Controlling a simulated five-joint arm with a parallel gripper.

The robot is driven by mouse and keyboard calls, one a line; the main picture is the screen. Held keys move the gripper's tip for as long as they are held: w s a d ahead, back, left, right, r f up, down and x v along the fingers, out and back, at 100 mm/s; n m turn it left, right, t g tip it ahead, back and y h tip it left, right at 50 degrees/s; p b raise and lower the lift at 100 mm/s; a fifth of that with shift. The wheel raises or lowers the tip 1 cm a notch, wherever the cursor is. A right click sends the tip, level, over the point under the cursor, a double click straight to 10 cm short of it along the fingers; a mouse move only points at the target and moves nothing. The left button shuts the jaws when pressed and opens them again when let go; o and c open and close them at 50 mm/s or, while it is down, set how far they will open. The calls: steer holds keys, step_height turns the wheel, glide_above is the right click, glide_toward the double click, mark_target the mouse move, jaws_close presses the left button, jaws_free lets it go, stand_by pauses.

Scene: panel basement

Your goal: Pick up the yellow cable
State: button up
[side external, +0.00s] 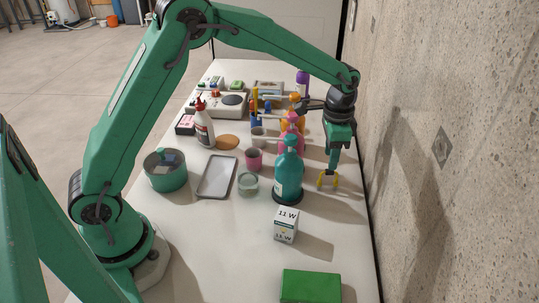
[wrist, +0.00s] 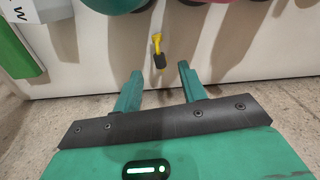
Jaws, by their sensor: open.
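The yellow cable (wrist: 157,45) shows in the wrist view as a short yellow piece with a dark end, lying on the white table. In the side external view my gripper (side external: 333,165) points down at the right edge of the table. I cannot tell its exact height above the cable.
A teal bottle (side external: 288,175) stands close left of my gripper, with a pink bottle (side external: 291,140) behind it. A white bulb box (side external: 286,225) and a green box (side external: 311,287) are nearer the camera. A concrete wall (side external: 450,150) runs along the right table edge.

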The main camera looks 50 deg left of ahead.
mark_target(329, 173)
steer(key=shift+d+f, duration=0.1)
steer(key=shift+f, duration=3.9)
jaws_close()
